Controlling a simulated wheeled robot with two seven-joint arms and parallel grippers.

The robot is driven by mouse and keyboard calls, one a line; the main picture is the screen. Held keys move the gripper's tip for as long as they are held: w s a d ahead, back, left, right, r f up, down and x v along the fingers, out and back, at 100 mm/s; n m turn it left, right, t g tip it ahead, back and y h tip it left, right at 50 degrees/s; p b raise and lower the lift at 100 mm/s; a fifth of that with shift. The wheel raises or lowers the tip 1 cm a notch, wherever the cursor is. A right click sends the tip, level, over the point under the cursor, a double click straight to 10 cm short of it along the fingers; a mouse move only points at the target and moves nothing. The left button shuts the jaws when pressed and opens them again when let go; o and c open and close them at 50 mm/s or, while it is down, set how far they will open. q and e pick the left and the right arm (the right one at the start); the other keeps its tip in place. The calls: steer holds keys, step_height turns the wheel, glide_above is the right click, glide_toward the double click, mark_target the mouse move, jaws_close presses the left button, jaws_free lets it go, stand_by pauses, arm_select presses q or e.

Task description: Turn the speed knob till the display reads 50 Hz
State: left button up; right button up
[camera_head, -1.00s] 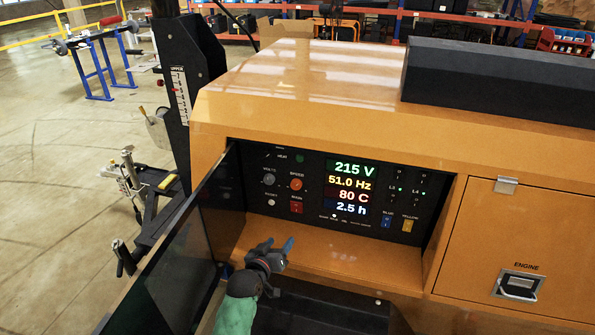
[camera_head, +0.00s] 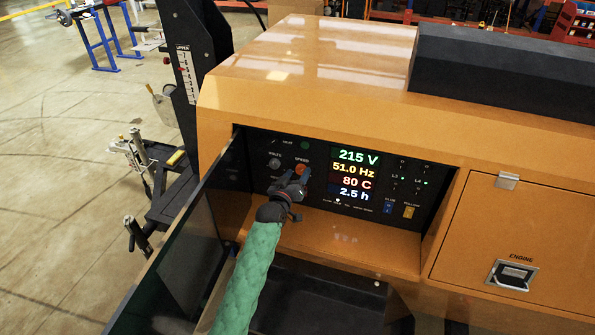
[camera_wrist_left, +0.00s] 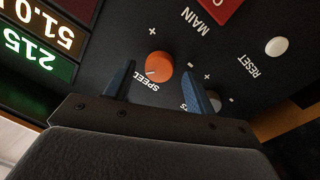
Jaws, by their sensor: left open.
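The orange speed knob (camera_head: 301,169) is on the black control panel, below the SPEED label. In the left wrist view the knob (camera_wrist_left: 159,66) lies ahead of and between my two blue fingertips, with panel showing between it and each finger. My left gripper (camera_head: 292,181) is open just in front of the panel and partly covers the area below the knob. The display (camera_head: 354,174) reads 215 V, 51.0 Hz, 80 C and 2.5 h. My right gripper is not in view.
The grey volts knob (camera_head: 274,163) is left of the speed knob. The red main switch (camera_wrist_left: 217,10) and white reset button (camera_wrist_left: 277,46) are close by. An open dark door (camera_head: 190,230) stands left of the recess. An orange ledge (camera_head: 350,243) runs below the panel.

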arm_select(q)
steer(key=shift+w+d, duration=0.2)
steer(key=shift+w, duration=0.1)
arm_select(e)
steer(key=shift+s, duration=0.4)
arm_select(q)
steer(key=shift+c, duration=0.2)
steer(key=c, duration=0.9)
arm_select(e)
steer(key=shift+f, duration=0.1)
